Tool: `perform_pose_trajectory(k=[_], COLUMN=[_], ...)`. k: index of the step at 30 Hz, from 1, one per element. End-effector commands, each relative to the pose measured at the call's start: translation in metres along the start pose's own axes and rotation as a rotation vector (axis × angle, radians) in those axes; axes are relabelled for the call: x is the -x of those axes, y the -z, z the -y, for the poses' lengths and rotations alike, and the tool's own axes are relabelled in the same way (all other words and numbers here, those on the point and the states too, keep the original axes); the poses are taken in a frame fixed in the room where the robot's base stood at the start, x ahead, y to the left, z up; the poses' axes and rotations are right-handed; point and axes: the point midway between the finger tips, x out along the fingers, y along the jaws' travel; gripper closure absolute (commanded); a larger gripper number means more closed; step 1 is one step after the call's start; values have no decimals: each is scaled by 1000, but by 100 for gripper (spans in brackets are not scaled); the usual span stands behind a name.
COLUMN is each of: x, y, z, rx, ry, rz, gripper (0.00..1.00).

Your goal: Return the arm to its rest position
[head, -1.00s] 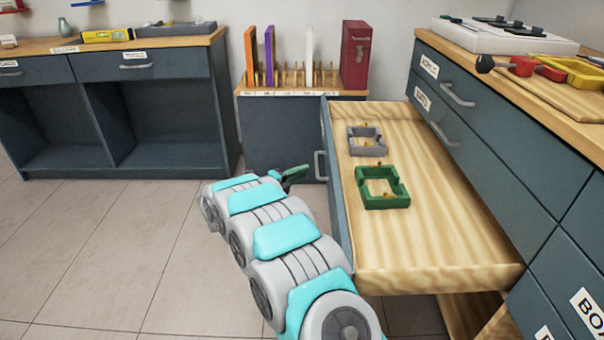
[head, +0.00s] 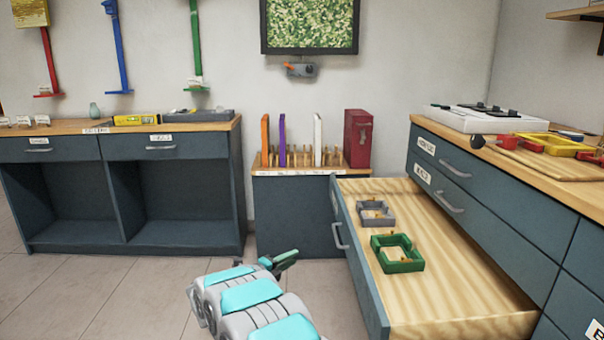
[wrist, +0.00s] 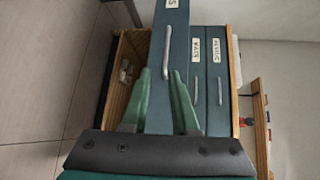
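My arm shows at the bottom middle of the head view, with my gripper (head: 284,262) at its far end, left of the open drawer (head: 470,312). In the wrist view, the green fingers of my gripper (wrist: 161,76) stand apart with nothing between them. Beyond them is a dark drawer front with a metal handle (wrist: 168,50), which they do not appear to hold. The drawer contains a grey square frame (head: 376,212) and a green square frame (head: 384,264).
The right counter (head: 515,172) bears a red tool and a yellow tray. A low cabinet (head: 293,218) with upright binders stands behind, and a shelved cabinet (head: 238,185) at left. Floor (head: 130,290) left of my arm is clear.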

Motion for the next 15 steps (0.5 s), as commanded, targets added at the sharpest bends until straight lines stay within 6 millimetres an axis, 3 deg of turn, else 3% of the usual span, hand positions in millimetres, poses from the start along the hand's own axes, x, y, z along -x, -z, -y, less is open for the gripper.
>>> perform_pose_trajectory(k=[8,15], x=[-3,3], y=[-22,-47], z=[24,57], rx=[53,140], ry=[-52,-110], rz=[131,313], gripper=[73,73])
